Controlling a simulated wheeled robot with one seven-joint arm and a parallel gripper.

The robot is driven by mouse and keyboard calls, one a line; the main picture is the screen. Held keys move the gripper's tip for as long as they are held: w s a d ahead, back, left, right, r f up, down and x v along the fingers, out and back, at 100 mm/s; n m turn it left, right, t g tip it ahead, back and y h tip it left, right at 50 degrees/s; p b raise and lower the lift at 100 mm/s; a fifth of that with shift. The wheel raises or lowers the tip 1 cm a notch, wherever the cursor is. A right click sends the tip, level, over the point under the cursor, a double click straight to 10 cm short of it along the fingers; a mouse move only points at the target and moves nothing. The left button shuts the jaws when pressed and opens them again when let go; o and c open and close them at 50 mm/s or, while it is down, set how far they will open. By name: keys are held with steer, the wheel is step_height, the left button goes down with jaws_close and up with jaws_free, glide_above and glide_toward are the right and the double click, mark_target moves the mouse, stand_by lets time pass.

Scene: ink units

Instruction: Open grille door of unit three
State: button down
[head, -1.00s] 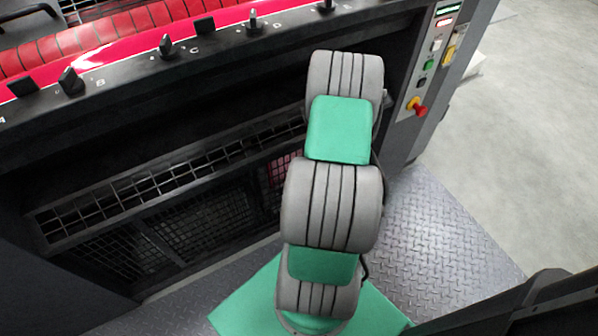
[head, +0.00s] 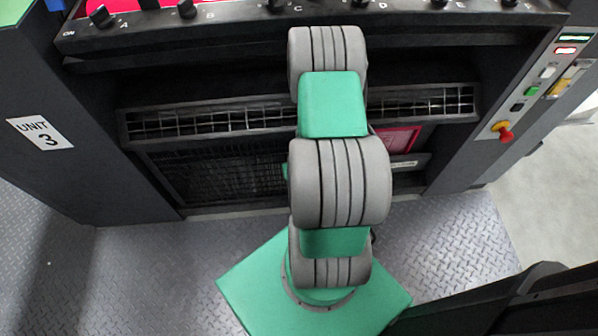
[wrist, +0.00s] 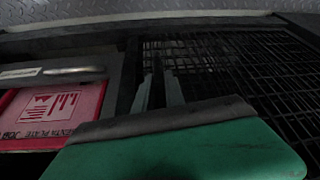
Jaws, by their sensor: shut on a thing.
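The grille door (head: 225,172) of unit three is a dark mesh panel low in the machine front, left of my arm. In the wrist view the mesh (wrist: 235,70) fills the right side and looks closed or nearly so. My gripper (wrist: 159,88) has its two grey fingers at the door's edge, shut on a thin dark part of the door between them. What exactly lies between the tips is too dark to make out. In the head view my arm hides the fingers. The "UNIT 3" label (head: 40,133) is on the side panel at left.
A slatted ledge (head: 210,121) runs above the door. A magenta plate (head: 400,140) sits in the opening right of the door; it also shows in the wrist view (wrist: 42,113), beside a silver handle (wrist: 72,71). A red button (head: 504,133) is at right. Metal flooring (head: 150,260) is clear at left.

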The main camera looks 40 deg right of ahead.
steer(key=c, duration=1.4)
jaws_free()
steer(key=p+v, duration=0.2)
steer(key=v, duration=0.5)
steer(key=shift+s+r+p, duration=0.2)
steer(key=shift+r+p, duration=0.15)
steer(key=shift+p, duration=0.05)
steer(key=w+a+r+n+p, duration=0.1)
steer(key=w+a+r+p, duration=0.15)
steer(key=r, duration=0.55)
steer(key=w+a+r+n+p, duration=0.15)
steer(key=r+p, duration=0.25)
steer(key=r, duration=0.4)
steer(key=w+a+r+p, duration=0.2)
steer(key=a+r+p, duration=0.1)
steer(key=r, duration=0.5)
steer(key=s+a+r+p, duration=0.2)
steer(key=a+r, duration=0.1)
steer(key=r, duration=0.5)
steer(key=s+a+r+n+y+p, duration=0.1)
steer(key=s+a+r+p, duration=0.1)
steer(key=r, duration=0.5)
steer(key=s+a+r+n+p, duration=0.1)
steer(key=a+r+p, duration=0.3)
steer(key=a+r, duration=0.2)
step_height(320, 180, up, 3)
steer(key=shift+s+a+f+g+y, duration=0.2)
steer(key=shift+s+g+y, duration=0.1)
steer(key=shift+s+g, duration=0.1)
